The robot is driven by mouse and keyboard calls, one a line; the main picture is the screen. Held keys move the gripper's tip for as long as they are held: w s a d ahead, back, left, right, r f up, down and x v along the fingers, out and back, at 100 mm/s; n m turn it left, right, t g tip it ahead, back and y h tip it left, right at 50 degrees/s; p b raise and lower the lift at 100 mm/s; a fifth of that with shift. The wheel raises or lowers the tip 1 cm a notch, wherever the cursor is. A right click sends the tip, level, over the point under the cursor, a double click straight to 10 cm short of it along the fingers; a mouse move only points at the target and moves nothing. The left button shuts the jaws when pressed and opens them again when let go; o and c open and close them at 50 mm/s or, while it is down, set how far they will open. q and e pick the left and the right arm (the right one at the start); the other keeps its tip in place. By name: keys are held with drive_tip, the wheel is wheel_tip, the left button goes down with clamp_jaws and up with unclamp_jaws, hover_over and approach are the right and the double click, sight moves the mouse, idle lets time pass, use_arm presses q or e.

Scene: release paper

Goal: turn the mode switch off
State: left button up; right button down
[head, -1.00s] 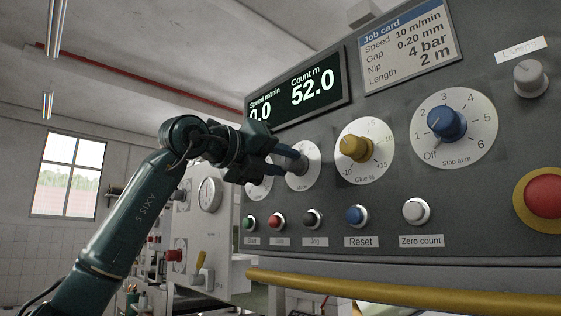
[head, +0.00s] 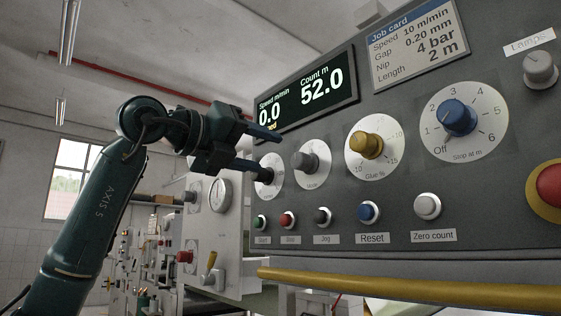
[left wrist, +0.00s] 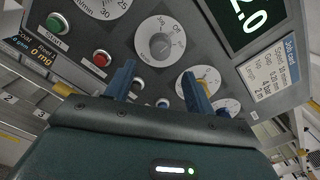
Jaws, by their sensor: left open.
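The mode switch is a grey knob (head: 310,163) on a round white dial, between the leftmost knob and the yellow one on the sloping control panel. In the left wrist view the mode dial (left wrist: 160,42) lies beyond the fingertips, with "Off" printed near its upper right edge. Which way its pointer faces is too small to tell. My left gripper (head: 271,155) is open and empty, just left of the mode knob and apart from it; its lower finger overlaps the leftmost dial (head: 267,180). Its two blue fingers (left wrist: 158,88) also show in the left wrist view.
A yellow knob (head: 367,145) and a blue knob (head: 457,117) stand to the right. Several push buttons, including the black Jog button (head: 322,216), line the panel below. A yellow rail (head: 400,289) runs along its lower edge. The display (head: 305,95) hangs above.

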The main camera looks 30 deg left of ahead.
use_arm(q)
drive_tip(key=v, duration=0.5)
drive_tip(key=shift+s, duration=0.15)
idle(0.4)
